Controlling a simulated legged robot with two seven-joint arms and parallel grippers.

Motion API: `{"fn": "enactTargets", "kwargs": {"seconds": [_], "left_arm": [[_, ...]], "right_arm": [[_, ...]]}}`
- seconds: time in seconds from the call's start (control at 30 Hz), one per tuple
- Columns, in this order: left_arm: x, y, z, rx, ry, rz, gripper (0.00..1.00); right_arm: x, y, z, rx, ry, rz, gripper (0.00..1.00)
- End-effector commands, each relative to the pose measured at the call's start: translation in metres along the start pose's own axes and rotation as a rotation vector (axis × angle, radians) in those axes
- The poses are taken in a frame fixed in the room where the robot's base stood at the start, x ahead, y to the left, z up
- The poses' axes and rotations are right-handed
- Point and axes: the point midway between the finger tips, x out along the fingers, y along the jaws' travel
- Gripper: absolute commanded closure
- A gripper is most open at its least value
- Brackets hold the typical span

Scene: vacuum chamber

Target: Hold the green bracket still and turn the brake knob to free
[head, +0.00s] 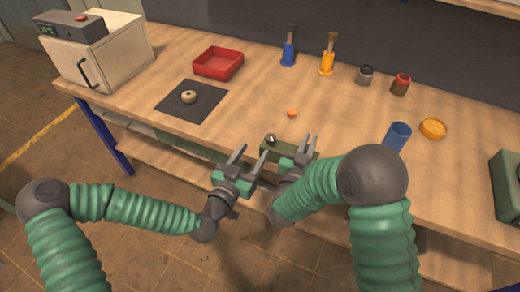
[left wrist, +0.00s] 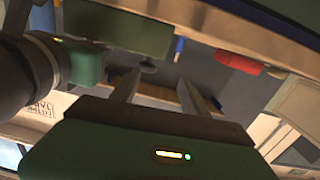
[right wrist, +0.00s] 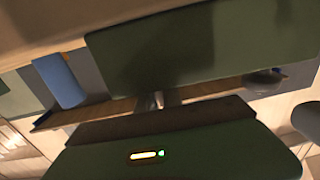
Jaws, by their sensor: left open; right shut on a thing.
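The green bracket (head: 272,153) is at the front edge of the workbench, with a small dark and silver knob (head: 270,139) on it. My right gripper (head: 304,149) is shut on the bracket at its right end. The bracket fills the upper part of the right wrist view (right wrist: 190,50), where the knob looks like a dark round shape (right wrist: 264,80). My left gripper (head: 249,155) is open and empty in front of the bracket's left end. In the left wrist view the knob (left wrist: 148,65) lies beyond and between the spread fingers (left wrist: 157,90). Its setting cannot be read.
The workbench (head: 340,120) holds a small orange ball (head: 292,113) behind the bracket, a blue cup (head: 397,136) to the right and a dark mat (head: 172,104) with a round pale part (head: 189,97). A red tray (head: 218,65) stands further back.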

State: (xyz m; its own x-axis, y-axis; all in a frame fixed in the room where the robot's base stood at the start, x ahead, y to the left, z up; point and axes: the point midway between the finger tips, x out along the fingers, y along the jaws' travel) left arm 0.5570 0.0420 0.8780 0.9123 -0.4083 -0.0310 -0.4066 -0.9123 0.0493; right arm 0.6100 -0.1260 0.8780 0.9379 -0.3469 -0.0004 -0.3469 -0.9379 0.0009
Motion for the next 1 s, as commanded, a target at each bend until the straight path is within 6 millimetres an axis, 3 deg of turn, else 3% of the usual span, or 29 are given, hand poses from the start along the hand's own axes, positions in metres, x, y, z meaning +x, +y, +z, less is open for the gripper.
{"fn": "enactTargets", "kwargs": {"seconds": [0.2, 0.3, 0.4, 0.47, 0.57, 0.67, 0.8, 0.9, 1.0], "left_arm": [[0.042, -0.097, -0.008, -0.335, -0.073, -0.377, 0.46], [0.05, -0.139, -0.018, -0.582, -0.065, -0.593, 0.46], [0.049, -0.164, -0.029, -0.854, -0.032, -0.792, 0.46], [0.046, -0.171, -0.035, -1.029, -0.003, -0.903, 0.46], [0.04, -0.165, -0.046, -1.336, 0.045, -1.074, 0.46], [0.035, -0.139, -0.059, -1.659, 0.082, -1.227, 0.46], [0.031, -0.076, -0.085, -2.1, 0.085, -1.419, 0.46], [0.028, -0.029, -0.107, -2.343, 0.048, -1.531, 0.46], [0.025, 0.006, -0.125, -2.496, 0.002, -1.613, 0.46]], "right_arm": [[0.0, 0.0, -0.001, 0.001, 0.001, 0.0, 1.0], [0.0, 0.0, -0.001, 0.001, 0.001, 0.0, 1.0], [0.0, 0.0, -0.001, 0.0, 0.001, 0.0, 1.0], [0.0, 0.0, -0.001, 0.0, 0.001, 0.0, 1.0], [0.0, 0.0, -0.001, 0.0, 0.001, 0.0, 1.0], [0.0, 0.0, -0.001, 0.0, 0.001, 0.0, 1.0], [0.0, 0.0, -0.001, 0.0, 0.001, 0.0, 1.0], [0.0, 0.0, -0.001, 0.0, 0.001, 0.0, 1.0], [0.0, 0.0, 0.0, 0.0, 0.001, 0.0, 1.0]]}}
